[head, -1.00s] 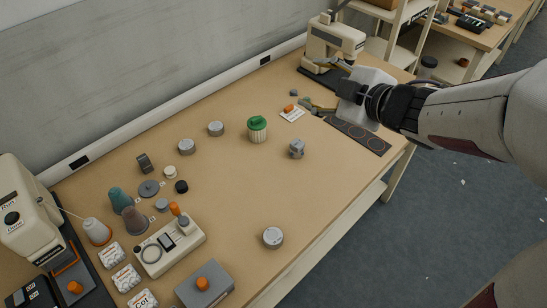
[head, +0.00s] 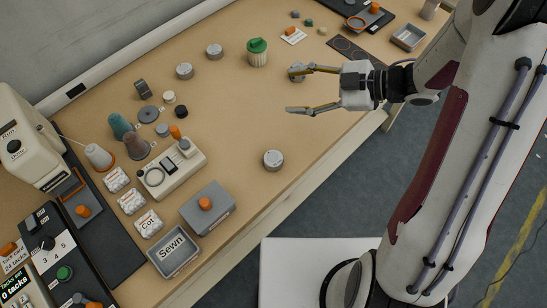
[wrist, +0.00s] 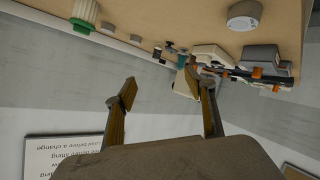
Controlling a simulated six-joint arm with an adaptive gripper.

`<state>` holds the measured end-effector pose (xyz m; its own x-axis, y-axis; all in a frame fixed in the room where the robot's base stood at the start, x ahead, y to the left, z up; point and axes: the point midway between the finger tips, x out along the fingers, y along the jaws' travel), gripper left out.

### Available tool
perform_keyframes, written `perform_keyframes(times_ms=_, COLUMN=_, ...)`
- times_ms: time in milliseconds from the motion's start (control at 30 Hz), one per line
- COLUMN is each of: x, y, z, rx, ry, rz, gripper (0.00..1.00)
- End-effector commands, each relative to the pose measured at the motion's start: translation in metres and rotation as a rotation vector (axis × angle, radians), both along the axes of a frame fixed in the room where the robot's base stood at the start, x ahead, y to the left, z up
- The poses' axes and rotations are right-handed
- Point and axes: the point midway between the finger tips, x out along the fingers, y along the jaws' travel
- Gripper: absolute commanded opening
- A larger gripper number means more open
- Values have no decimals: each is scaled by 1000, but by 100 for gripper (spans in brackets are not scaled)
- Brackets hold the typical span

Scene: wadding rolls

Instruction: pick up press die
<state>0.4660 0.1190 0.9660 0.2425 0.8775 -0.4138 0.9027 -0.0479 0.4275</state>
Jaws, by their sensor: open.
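My gripper (head: 290,90) is open and empty over the right-middle of the workbench, its fingers pointing left in the head view. In the wrist view its two fingers (wrist: 160,80) stand apart, with the wall between them.
A green-lidded ribbed jar (head: 257,53) stands behind and left of the gripper. More grey tins (head: 214,51), thread cones (head: 121,125), a white device (head: 173,166) and a tray marked Sewn (head: 175,252) lie left. The middle of the bench (head: 235,115) is clear.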

Motion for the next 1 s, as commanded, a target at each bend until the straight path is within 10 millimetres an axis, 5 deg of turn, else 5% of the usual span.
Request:
perform_keyframes(times_ms=600, x=-74, y=-12, z=-89, rx=218, ry=285, rz=135, gripper=55)
perform_keyframes(times_ms=1000, x=-107, y=-19, z=-128, rx=324, ry=418, rz=130, gripper=55)
